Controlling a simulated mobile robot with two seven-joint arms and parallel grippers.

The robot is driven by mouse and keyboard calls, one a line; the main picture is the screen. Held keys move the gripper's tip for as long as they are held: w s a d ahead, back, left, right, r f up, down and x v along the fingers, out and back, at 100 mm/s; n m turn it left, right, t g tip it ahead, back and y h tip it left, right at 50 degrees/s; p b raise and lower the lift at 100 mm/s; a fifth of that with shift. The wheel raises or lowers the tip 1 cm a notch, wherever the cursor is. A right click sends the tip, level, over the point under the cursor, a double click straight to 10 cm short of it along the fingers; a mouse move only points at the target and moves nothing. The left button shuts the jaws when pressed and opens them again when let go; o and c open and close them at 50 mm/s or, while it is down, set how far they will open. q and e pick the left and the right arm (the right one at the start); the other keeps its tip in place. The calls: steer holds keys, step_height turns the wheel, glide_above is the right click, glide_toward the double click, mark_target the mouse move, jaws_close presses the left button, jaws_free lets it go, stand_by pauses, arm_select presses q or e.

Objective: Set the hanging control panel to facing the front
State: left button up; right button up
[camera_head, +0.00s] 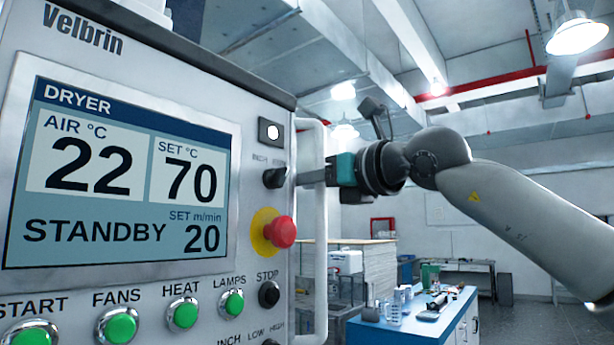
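The hanging control panel (258,180) fills the left of the head view, its face turned partly toward me and angled to the right. It has a screen reading DRYER, AIR 22, SET 70 and STANDBY, green buttons and a red stop knob. A pale vertical handle (318,262) runs along its right edge. My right gripper (308,176) reaches in from the right, its grey fingers crossing the upper handle. Only one finger shows clearly, so I cannot tell whether it grips the handle. My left gripper is not in view.
A blue-sided table (462,332) with jugs and tools stands at the lower right behind the panel. A stacked pale load (362,268) is behind the handle. A far bench (462,266) is at the back wall. Lamps and ducts hang above.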

jaws_close()
stand_by(0.3)
stand_by(1.2)
